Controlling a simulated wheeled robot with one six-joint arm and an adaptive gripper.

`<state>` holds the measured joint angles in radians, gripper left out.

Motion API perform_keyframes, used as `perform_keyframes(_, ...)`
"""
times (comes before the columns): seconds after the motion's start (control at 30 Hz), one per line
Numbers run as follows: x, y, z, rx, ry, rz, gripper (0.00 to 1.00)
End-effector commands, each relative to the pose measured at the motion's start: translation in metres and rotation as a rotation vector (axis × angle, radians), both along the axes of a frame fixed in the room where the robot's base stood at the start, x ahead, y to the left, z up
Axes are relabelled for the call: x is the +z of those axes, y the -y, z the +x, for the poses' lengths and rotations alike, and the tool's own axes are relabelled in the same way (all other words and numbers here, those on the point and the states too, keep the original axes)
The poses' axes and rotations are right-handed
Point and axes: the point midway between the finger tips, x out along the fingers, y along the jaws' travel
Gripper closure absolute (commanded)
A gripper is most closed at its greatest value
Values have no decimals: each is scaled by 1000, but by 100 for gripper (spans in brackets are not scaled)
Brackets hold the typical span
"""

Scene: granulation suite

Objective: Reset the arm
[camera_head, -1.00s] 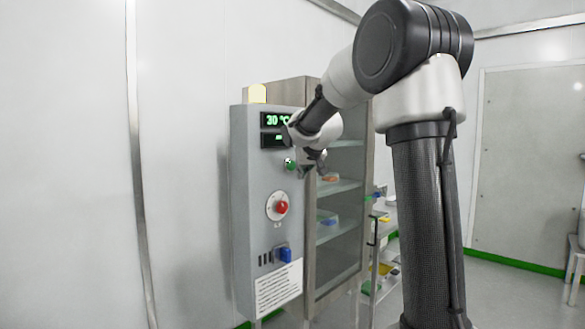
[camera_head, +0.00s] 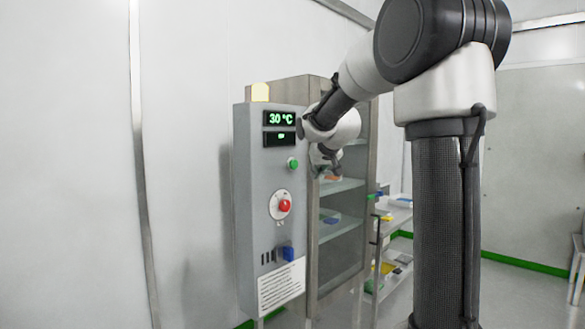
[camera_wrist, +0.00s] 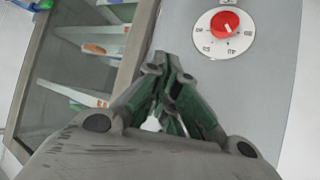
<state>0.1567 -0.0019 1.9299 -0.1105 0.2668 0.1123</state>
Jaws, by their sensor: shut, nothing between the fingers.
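My gripper (camera_head: 325,168) is at the end of my arm, just in front of the upper right part of a grey control panel. In the wrist view my gripper (camera_wrist: 172,68) has its fingertips together and nothing between them. The red knob also shows in the wrist view (camera_wrist: 226,23), above and right of the fingertips. The gripper looks apart from the panel.
A glass-fronted cabinet (camera_head: 340,250) with shelves stands right of the panel, holding a few small items. A steel cart (camera_head: 398,213) with bins stands behind it. A pale wall (camera_head: 60,160) fills the left. Open floor (camera_head: 520,295) lies to the right.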

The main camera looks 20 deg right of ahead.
Motion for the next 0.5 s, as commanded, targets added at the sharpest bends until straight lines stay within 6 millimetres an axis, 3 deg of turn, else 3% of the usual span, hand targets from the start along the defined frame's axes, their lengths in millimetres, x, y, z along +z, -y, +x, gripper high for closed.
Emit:
perform_keyframes(0.23,-3,0,-2,2,-16,-4,100)
perform_keyframes(0.33,-25,-1,-17,2,-105,2,100)
perform_keyframes(0.43,-65,-5,-51,2,-247,21,100)
perform_keyframes(0.5,-88,-14,-94,7,-359,39,100)
